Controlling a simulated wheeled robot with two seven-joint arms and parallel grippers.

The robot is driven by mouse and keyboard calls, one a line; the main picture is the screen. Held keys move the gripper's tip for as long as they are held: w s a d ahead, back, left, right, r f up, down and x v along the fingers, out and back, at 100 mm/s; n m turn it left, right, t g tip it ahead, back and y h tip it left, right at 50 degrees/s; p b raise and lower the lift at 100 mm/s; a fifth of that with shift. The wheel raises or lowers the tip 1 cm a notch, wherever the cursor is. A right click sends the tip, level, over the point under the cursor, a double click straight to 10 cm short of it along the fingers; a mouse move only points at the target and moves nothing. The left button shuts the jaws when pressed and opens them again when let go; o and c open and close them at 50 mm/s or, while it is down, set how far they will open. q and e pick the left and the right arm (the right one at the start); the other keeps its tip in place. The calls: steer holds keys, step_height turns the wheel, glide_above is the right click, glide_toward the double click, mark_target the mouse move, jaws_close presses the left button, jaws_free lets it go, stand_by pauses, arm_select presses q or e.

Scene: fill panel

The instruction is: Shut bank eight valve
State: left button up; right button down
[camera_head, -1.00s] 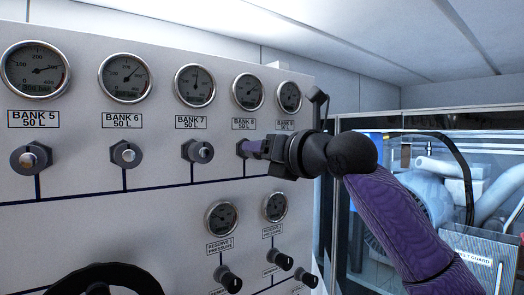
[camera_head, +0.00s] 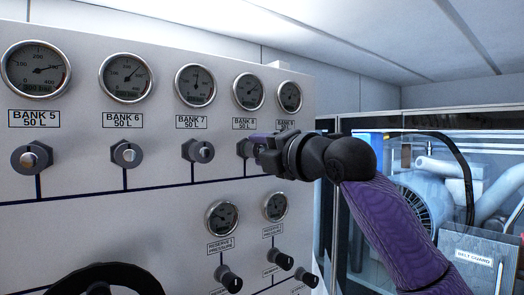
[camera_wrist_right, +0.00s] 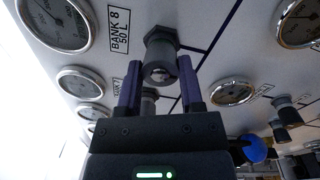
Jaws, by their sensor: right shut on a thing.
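The bank eight valve (camera_head: 242,148) sits on the white panel under the BANK 8 label (camera_head: 243,124) and its gauge (camera_head: 248,91). In the head view its front is mostly hidden by my right gripper (camera_head: 259,147). In the right wrist view the valve (camera_wrist_right: 161,48) shows as a grey hexagonal body with a lighter slotted stem end. The two purple fingers of my right gripper (camera_wrist_right: 161,80) stand either side of the stem and are shut on it. My left gripper is in neither view.
Similar valves for bank 7 (camera_head: 198,151), bank 6 (camera_head: 126,153) and bank 5 (camera_head: 32,158) line the panel to the left. Reserve gauges and knobs (camera_head: 229,279) sit below. A black handwheel (camera_head: 112,275) is at lower left. Glazed machinery (camera_head: 440,190) stands right.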

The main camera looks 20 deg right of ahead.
steer(key=m, duration=0.4)
steer(key=shift+m+h, duration=0.3)
steer(key=shift+m, duration=0.1)
steer(key=shift+a+f+m+g+h, duration=0.1)
steer(key=shift+m+g+h, duration=0.1)
steer(key=shift+m, duration=8)
steer(key=shift+m+g+h, duration=0.2)
steer(key=shift+m, duration=8)
steer(key=shift+c, duration=1.2)
jaws_free()
steer(key=shift+s, duration=0.1)
